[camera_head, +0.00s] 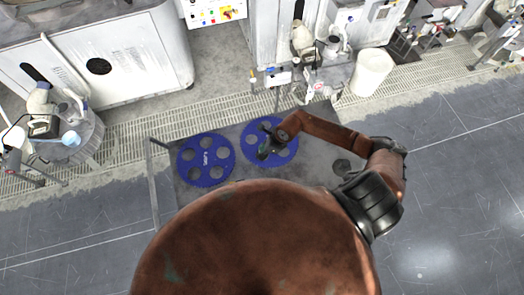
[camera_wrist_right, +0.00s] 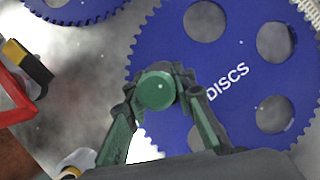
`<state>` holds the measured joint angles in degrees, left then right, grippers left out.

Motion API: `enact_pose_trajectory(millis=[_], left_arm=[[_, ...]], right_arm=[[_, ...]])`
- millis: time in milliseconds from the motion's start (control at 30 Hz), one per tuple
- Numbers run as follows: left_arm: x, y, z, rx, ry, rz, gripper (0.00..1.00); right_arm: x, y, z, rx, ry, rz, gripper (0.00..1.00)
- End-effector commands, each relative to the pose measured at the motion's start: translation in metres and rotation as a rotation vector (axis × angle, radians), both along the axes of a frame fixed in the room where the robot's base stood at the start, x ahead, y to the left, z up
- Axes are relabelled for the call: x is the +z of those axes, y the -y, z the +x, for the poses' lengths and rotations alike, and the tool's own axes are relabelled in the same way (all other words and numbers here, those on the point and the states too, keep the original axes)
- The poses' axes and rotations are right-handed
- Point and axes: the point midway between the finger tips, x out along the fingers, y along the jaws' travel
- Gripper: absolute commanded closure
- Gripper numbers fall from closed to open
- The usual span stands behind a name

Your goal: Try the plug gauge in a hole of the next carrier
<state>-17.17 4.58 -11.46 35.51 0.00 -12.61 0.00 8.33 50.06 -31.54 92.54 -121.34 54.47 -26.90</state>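Two blue toothed carriers with round holes lie on a grey table: a left carrier (camera_head: 206,168) and a right carrier (camera_head: 292,150). My right gripper (camera_head: 264,152) is over the right carrier, partly covering it. In the right wrist view, a blue carrier (camera_wrist_right: 242,58) with white "DISCS" lettering lies under the gripper. The green fingers (camera_wrist_right: 155,98) are closed around a green round piece, seen end-on, which looks like the plug gauge (camera_wrist_right: 155,90). Its lower end is hidden, so I cannot tell whether it is above or in a hole. My left gripper is not in view.
The grey table (camera_head: 312,172) has a dark round piece (camera_head: 342,167) at its right side. A red piece (camera_wrist_right: 12,100) with a black and yellow part (camera_wrist_right: 28,64) shows at the wrist view's left. Machines (camera_head: 100,60) and a white bin (camera_head: 371,72) stand behind.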

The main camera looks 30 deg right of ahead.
Motion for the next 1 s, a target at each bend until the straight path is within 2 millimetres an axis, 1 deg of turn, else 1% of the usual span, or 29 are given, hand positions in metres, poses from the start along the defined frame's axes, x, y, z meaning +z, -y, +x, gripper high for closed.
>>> enact_pose_trajectory(millis=[33, 200, 300, 533, 633, 767, 1000], left_arm=[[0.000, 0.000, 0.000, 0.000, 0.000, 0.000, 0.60], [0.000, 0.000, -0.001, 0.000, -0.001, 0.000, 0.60], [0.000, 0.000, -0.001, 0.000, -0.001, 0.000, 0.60], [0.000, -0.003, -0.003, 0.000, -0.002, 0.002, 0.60], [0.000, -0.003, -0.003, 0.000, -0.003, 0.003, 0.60], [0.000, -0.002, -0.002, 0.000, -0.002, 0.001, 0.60], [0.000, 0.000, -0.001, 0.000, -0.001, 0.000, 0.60]], right_arm=[[0.001, 0.000, 0.001, 0.000, 0.003, 0.000, 0.73], [0.001, 0.000, 0.001, 0.000, 0.001, 0.000, 0.62], [0.000, 0.000, 0.000, 0.000, 0.001, -0.001, 0.56], [-0.001, 0.001, -0.001, 0.000, -0.003, -0.003, 0.56], [0.004, 0.003, -0.002, 0.001, -0.001, -0.003, 0.56], [0.020, 0.008, -0.005, 0.002, 0.002, -0.005, 0.56], [0.066, 0.023, -0.019, 0.002, 0.002, -0.005, 0.56]])
